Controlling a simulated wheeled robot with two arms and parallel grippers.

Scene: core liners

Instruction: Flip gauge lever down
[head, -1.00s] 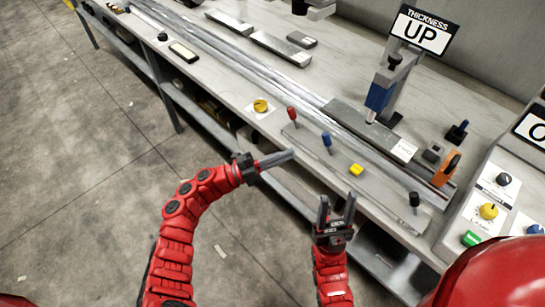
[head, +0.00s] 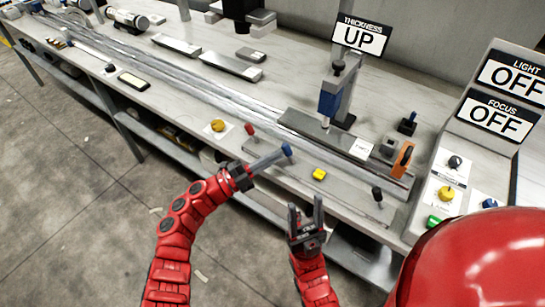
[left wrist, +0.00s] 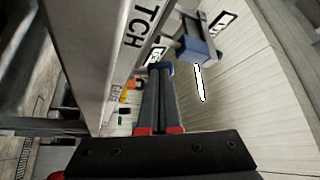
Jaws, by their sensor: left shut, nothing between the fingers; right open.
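The thickness gauge (head: 329,103) stands on the bench with a blue body and a sign (head: 360,37) reading UP. In front of it a strip bears a red-knobbed lever (head: 250,129), a blue-knobbed lever (head: 287,150) and a black-knobbed lever (head: 377,192). No readable label there tells which is the gauge lever. My left gripper (head: 277,156) is shut and empty, its tips at the blue knob; touching or just apart, I cannot tell. In the left wrist view a blue knob (left wrist: 160,68) shows at the fingertips. My right gripper (head: 305,210) is open and empty before the bench.
A yellow button (head: 319,174) lies between the blue and black levers. A yellow knob (head: 217,125) is left of the red lever. A control box with two OFF signs (head: 498,117) stands at the right. Long metal rails run along the bench.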

